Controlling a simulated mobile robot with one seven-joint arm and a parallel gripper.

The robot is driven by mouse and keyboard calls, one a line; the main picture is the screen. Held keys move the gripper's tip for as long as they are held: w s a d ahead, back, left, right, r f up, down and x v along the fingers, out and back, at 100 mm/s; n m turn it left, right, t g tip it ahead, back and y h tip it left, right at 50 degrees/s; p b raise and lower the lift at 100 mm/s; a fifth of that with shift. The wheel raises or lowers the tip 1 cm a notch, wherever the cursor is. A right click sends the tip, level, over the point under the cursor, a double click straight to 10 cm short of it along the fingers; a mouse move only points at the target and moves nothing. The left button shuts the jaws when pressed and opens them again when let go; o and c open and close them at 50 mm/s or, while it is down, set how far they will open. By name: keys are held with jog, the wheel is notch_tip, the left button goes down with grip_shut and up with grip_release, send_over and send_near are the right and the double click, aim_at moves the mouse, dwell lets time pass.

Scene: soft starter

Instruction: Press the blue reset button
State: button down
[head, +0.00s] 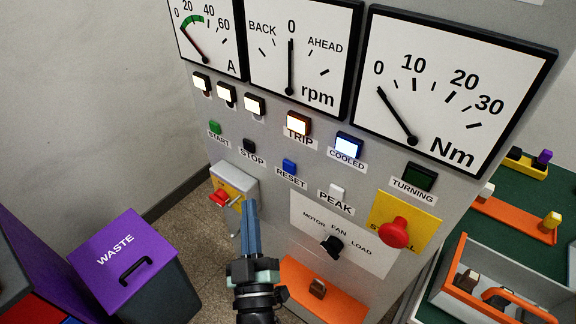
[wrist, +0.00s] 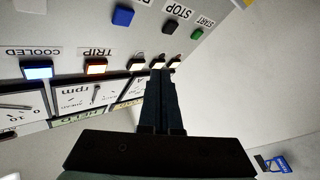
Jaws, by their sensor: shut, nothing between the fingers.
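The blue reset button (head: 289,166) sits on the grey panel above its RESET label, right of the black STOP button (head: 249,145). In the wrist view, which is upside down, a blue button (wrist: 123,16) shows near the top. My gripper (head: 250,203) is shut and empty, its fingers pointing up the picture, below and left of the reset button in the head view. The wrist view shows the closed fingers (wrist: 158,76) in front of the panel, apart from the blue button. The distance to the panel is hard to tell.
The TRIP lamp (head: 299,123) and COOLED lamp (head: 348,145) are lit; TURNING (head: 419,176) is dark. A white button (head: 337,191), selector knob (head: 332,245) and red mushroom button (head: 395,232) are nearby.

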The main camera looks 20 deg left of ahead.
jog(key=p, duration=0.2)
send_near(283, 165)
jog(key=shift+s+a+x, duration=0.1)
jog(key=shift+a+x, duration=0.1)
jog(key=shift+x, duration=0.7)
jog(key=shift+s+a+x, duration=0.1)
jog(key=shift+a+x, duration=0.05)
jog(key=shift+x, duration=0.7)
jog(key=shift+s+a+x, duration=0.1)
jog(key=shift+a+x, duration=0.1)
jog(key=shift+x, duration=0.7)
jog(key=shift+w+r, duration=0.1)
jog(key=shift+w+d, duration=0.15)
jog(key=shift+w, duration=0.15)
jog(key=shift+w+d+b, duration=0.15)
jog(key=shift+w+b, duration=0.15)
jog(key=shift+w, duration=0.1)
dwell(0.3)
jog(key=shift+s, duration=0.1)
jog(key=shift+s+a, duration=0.3)
jog(key=shift+s, duration=0.45)
jog(key=shift+s+a+b, duration=0.15)
jog(key=shift+s+a, duration=0.15)
jog(key=shift+s, duration=0.5)
jog(key=shift+s+a+b, duration=0.1)
jog(key=shift+s+a, duration=0.15)
jog(key=shift+s, duration=0.5)
jog(key=shift+s+a+b, duration=0.15)
jog(key=shift+s+a, duration=0.15)
jog(key=shift+s, duration=0.5)
